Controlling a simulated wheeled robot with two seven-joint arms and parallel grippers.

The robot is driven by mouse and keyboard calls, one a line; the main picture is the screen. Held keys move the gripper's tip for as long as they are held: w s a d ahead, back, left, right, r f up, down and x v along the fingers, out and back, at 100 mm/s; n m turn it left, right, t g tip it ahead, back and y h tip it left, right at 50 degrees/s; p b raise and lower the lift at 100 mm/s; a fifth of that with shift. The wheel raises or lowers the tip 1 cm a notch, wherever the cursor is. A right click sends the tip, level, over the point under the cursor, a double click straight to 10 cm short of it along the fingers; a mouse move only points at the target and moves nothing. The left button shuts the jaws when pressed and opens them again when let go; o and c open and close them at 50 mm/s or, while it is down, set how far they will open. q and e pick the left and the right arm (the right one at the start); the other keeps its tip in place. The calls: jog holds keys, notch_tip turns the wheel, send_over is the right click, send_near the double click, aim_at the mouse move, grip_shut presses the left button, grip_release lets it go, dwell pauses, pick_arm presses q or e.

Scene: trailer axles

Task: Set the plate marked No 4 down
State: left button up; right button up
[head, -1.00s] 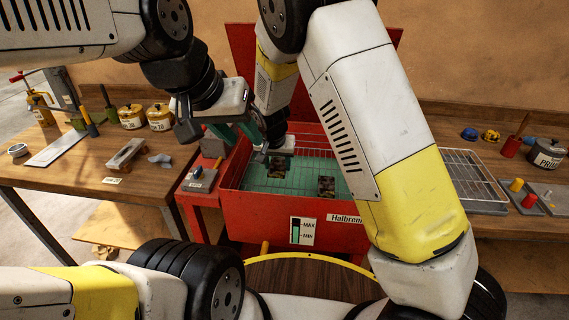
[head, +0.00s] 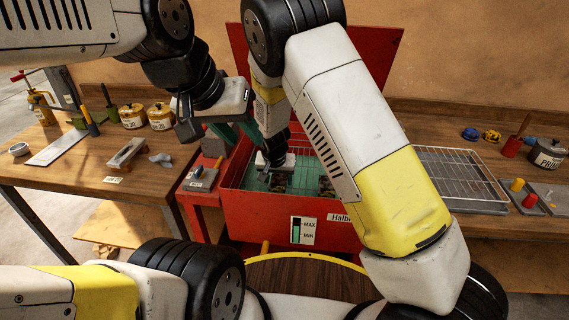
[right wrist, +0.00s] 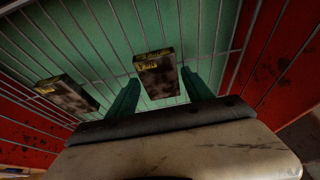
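Two dark, block-like plates with yellow lettering are in the red tank (head: 290,216). One plate (right wrist: 158,78) sits between the green fingers of my right gripper (right wrist: 160,82), which appear to touch it on both sides; this gripper (head: 276,166) is low in the tank's left half. The other plate (right wrist: 68,95) is on the wire rack to its left in the wrist view; in the head view it (head: 327,188) is to the right. The lettering is too small to read surely. My left gripper (head: 232,133) is empty, its fingers apart, above the tank's left edge.
The tank's raised red lid (head: 375,55) stands behind. An empty wire rack (head: 460,172) lies on the bench to the right. Pots, a brush and tools occupy the left bench (head: 75,160). My right forearm covers the tank's right part.

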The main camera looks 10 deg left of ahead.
jog(key=shift+o, duration=0.6)
jog(key=shift+r, duration=0.2)
jog(key=v, duration=1.2)
jog(key=s+d+r+y, duration=0.1)
jog(key=s+d+r, duration=0.2)
jog(key=d+r, duration=0.45)
jog(key=s+d+r+y, duration=0.2)
jog(key=s+d+r, duration=0.2)
jog(key=d+r, duration=0.3)
jog(key=s+d+r, duration=0.3)
jog(key=s+d, duration=0.2)
jog(key=s, duration=0.1)
jog(key=s+d+r+t, duration=0.1)
jog(key=s+d+r, duration=0.2)
jog(key=s+d, duration=0.3)
jog(key=shift+s+d+n+t+h, duration=0.3)
jog(key=shift+s+h, duration=0.1)
jog(key=shift+s, duration=0.4)
